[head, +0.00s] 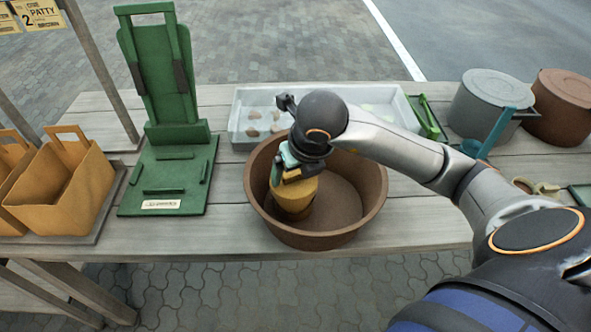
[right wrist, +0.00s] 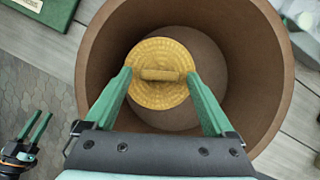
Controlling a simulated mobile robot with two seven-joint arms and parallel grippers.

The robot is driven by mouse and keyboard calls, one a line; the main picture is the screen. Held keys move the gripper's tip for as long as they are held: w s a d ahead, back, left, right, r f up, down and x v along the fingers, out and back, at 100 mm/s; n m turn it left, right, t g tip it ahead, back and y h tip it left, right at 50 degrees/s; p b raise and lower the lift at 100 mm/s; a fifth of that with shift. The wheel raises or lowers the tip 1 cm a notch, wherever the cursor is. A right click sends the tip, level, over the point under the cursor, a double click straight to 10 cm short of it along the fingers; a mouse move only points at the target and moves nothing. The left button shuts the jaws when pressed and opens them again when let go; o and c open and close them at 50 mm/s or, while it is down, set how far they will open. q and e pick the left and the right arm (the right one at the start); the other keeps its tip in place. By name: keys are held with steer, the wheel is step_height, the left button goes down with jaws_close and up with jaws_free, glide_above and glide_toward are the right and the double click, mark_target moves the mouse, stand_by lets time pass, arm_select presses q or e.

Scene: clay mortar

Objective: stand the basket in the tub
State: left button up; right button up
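The basket (head: 298,192) is a round, yellow woven one with a lid and a bar handle. It is inside the brown tub (head: 368,215), left of the tub's middle, and looks upright; the right wrist view shows its lid (right wrist: 160,62) from above. My right gripper (right wrist: 158,74) reaches down into the tub over the basket. Its green fingers are wide apart, their tips at opposite edges of the lid, with the handle free between them. Contact with the basket is hard to tell. My left gripper (right wrist: 37,127) is open and empty, away from the tub.
A green stand (head: 168,180) and tan boxes (head: 70,185) stand left of the tub. A pale tray (head: 240,130) lies behind it. A grey pot (head: 490,105), a brown pot (head: 565,110) and a blue-green tool (head: 495,132) are at the right.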

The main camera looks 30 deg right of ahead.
steer(key=shift+r, duration=0.15)
steer(key=shift+s+r, duration=0.1)
steer(key=shift+r, duration=0.25)
arm_select(q)
steer(key=a+p, duration=0.1)
steer(key=p, duration=0.1)
steer(key=s+a+r+p, duration=0.1)
steer(key=shift+s+a+r+y+p, duration=0.1)
steer(key=shift+a+r+y+p, duration=0.1)
steer(key=shift+r+y+p, duration=0.15)
arm_select(e)
steer(key=v, duration=1.1)
steer(key=shift+s+a, duration=0.1)
steer(key=shift+s, duration=0.05)
